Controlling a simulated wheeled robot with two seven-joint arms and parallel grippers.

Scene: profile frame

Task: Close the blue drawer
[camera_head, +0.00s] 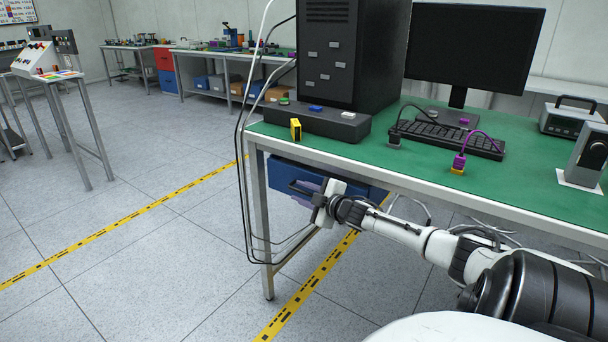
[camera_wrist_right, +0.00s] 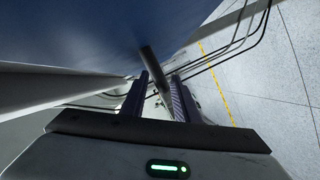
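The blue drawer (camera_head: 282,178) is under the green-topped table, near its left end; how far it stands out is hard to tell. Its dark bar handle (camera_head: 299,188) sticks out from the face. My right gripper (camera_head: 318,194) is at the handle, in front of the drawer. In the right wrist view, the drawer's blue face (camera_wrist_right: 110,35) fills the upper left. The two fingers of my right gripper (camera_wrist_right: 159,78) are apart, with the handle (camera_wrist_right: 153,66) between their tips and a gap visible beside it. My left gripper is not in view.
The green table (camera_head: 340,155) holds a computer tower (camera_head: 352,50), a monitor (camera_head: 470,45), a keyboard (camera_head: 450,138) and a button box (camera_head: 325,121). A table leg (camera_head: 259,215) and hanging cables (camera_head: 243,170) are close to the gripper.

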